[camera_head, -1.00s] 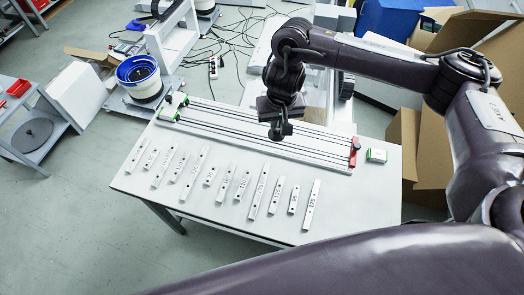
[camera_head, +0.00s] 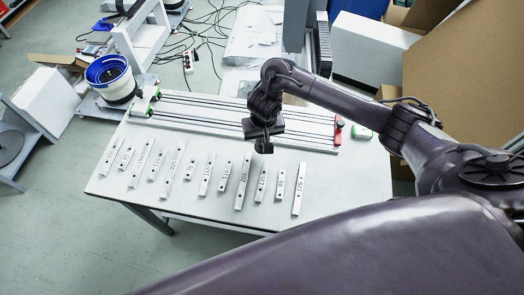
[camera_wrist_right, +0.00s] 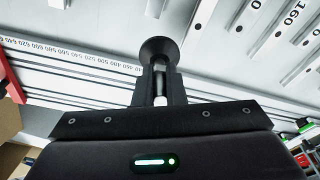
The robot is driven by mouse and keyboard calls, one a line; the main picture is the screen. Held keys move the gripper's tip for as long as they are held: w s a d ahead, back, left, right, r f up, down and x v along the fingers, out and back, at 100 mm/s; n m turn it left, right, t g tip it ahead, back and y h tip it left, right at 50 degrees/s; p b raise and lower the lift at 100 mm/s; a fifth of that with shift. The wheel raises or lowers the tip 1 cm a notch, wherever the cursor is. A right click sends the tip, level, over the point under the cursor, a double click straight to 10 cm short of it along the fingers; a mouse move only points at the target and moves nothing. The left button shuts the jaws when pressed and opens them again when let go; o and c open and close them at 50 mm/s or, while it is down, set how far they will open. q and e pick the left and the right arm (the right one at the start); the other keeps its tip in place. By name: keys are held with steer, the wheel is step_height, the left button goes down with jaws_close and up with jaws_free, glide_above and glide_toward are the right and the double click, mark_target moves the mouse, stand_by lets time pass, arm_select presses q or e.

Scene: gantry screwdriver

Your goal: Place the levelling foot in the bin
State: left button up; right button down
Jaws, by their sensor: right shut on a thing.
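My right gripper (camera_head: 264,146) hangs over the table (camera_head: 330,205), near the front side of the long rail fixture (camera_head: 200,106) in the head view. In the right wrist view its two fingers (camera_wrist_right: 160,88) are shut on the levelling foot (camera_wrist_right: 159,49). The foot has a round black pad and a short silver stem, with the stem between the fingers and the pad pointing away from the gripper. In the head view the foot is too small and dark to tell from the gripper. My left gripper is not in view. I cannot tell which container is the bin.
Several numbered light bars (camera_head: 243,186) lie in a row on the table. A red clamp (camera_head: 338,130) sits at the rail's right end. A blue-rimmed round container (camera_head: 110,78) stands beyond the table's left. Cardboard (camera_head: 470,80) stands at right.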

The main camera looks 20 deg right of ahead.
steer(key=shift+f+b, duration=0.35)
steer(key=shift+f, duration=2)
steer(key=c, duration=1.5)
jaws_free()
steer(key=shift+f, duration=0.15)
